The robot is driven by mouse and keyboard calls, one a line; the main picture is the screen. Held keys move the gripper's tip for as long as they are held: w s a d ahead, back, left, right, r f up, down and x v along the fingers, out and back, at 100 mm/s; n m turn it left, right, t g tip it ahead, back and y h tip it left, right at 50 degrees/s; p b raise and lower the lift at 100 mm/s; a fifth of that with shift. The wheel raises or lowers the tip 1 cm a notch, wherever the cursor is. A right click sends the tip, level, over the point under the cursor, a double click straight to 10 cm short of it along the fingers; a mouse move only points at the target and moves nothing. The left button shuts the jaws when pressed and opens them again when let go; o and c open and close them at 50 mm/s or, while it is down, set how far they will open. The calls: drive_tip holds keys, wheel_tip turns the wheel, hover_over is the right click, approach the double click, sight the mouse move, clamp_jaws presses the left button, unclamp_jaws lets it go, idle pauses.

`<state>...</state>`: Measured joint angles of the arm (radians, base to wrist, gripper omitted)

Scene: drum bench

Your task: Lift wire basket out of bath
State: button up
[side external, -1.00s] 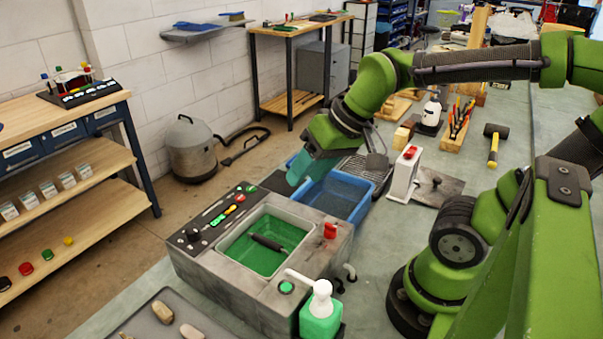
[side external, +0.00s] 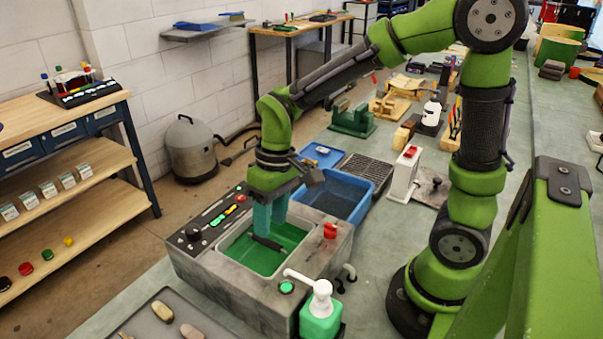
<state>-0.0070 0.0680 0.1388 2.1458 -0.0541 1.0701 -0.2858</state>
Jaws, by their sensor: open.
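The bath (side external: 236,252) is a basin of green liquid set in a grey block-shaped unit, in the middle of the side view. A dark bar (side external: 267,243) lies across the green basin and looks like the handle of the wire basket. The basket's wire body cannot be made out in the green. My gripper (side external: 269,227) points down over the bath, with its teal fingers just above and behind the dark bar. It is open and holds nothing. The fingers partly cover the far side of the basin, and I cannot tell whether they touch the bar.
A blue tub (side external: 368,207) stands right behind the bath, with a dark grated tray (side external: 365,167) beyond it. A grey tray (side external: 190,305) lies at front left.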

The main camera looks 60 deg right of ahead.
sight(268, 240)
drive_tip(key=f, duration=0.2)
drive_tip(key=a+f, duration=0.1)
drive_tip(key=f, duration=0.5)
drive_tip(key=shift+w+a, duration=0.1)
drive_tip(key=shift+a, duration=0.15)
clamp_jaws()
